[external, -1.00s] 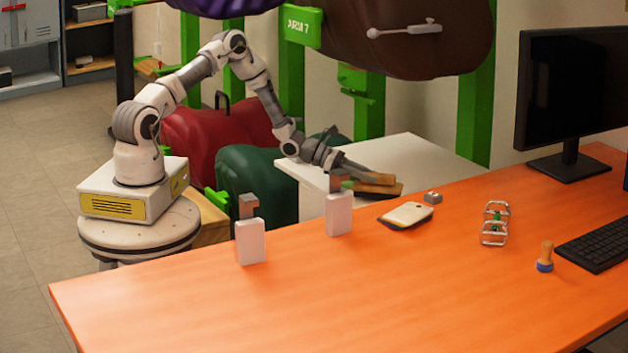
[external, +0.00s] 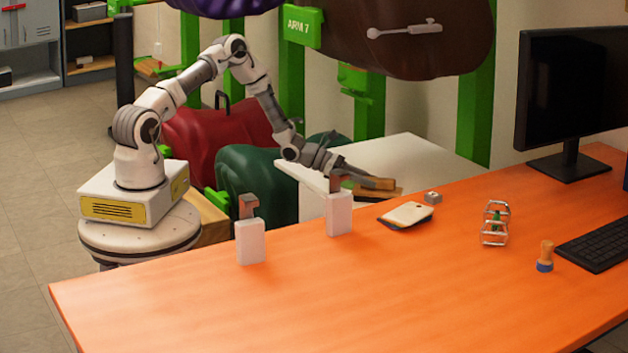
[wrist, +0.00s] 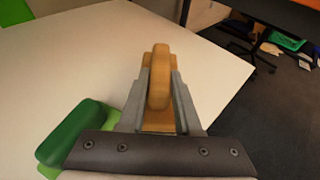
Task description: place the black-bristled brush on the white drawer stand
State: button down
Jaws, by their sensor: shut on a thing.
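My gripper (external: 356,178) is shut on a tan wooden brush (external: 378,184), low over the white drawer stand (external: 425,158). In the wrist view the brush (wrist: 160,78) stands between the two grey fingers, with its far end reaching past their tips. The pale top of the stand (wrist: 85,50) fills much of that view beneath the brush. The black bristles cannot be made out. I cannot tell whether the brush touches the stand top.
The orange table (external: 300,300) lies in front of the stand. Two white blocks (external: 250,242) with grey-brown tops stand along its edge, one close below my gripper. A white flat item (external: 406,214) lies nearby. A green object (wrist: 78,132) shows left of the fingers.

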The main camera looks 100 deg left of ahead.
jog(key=shift+f, duration=0.1)
jog(key=c, duration=0.5)
grip_release()
jog(key=p+v, duration=0.4)
jog(key=v, duration=1.3)
jog(key=shift+s, duration=0.2)
